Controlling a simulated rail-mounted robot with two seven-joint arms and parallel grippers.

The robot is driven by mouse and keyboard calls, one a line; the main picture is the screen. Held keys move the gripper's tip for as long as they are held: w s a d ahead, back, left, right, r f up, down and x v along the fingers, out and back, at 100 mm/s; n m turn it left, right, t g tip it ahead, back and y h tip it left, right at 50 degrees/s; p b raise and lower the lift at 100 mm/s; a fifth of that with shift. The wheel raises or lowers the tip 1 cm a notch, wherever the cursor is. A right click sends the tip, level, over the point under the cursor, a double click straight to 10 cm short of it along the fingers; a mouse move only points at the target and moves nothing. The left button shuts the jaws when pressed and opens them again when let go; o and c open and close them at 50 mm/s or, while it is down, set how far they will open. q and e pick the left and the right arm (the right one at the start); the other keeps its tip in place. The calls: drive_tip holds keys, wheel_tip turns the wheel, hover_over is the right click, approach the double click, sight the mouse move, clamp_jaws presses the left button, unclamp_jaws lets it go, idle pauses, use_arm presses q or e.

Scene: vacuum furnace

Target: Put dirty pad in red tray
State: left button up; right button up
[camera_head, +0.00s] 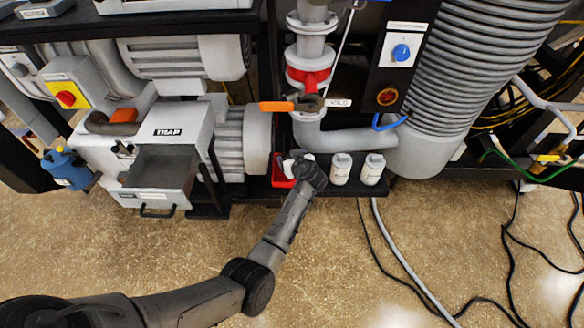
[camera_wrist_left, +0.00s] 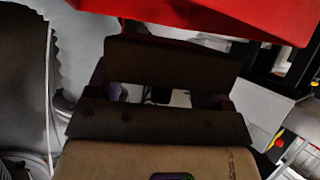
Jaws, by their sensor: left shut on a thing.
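The red tray (camera_head: 281,172) sits on the black shelf at the foot of the pump rack, partly covered by my left gripper. My left gripper (camera_head: 297,166) is at the tray's right side, at or just above its rim. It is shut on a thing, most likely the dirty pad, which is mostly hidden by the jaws. A small pale patch shows at the gripper's tip, but I cannot tell what it is. In the left wrist view the dark jaws (camera_wrist_left: 165,90) are close together, and the red tray (camera_wrist_left: 240,15) fills the top. My right gripper is not in view.
Two white bottles (camera_head: 341,169) stand just right of my left gripper. The TRAP box has its drawer (camera_head: 160,172) pulled open at the left. An orange-handled valve (camera_head: 290,105) and pipe are above the tray. The floor in front is clear, with cables at right.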

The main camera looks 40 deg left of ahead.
use_arm(q)
drive_tip(key=shift+f+b, duration=1.05)
drive_tip(key=shift+f, duration=0.95)
drive_tip(key=shift+w+f, duration=0.1)
drive_tip(key=shift+f, duration=0.05)
drive_tip(key=o, duration=0.7)
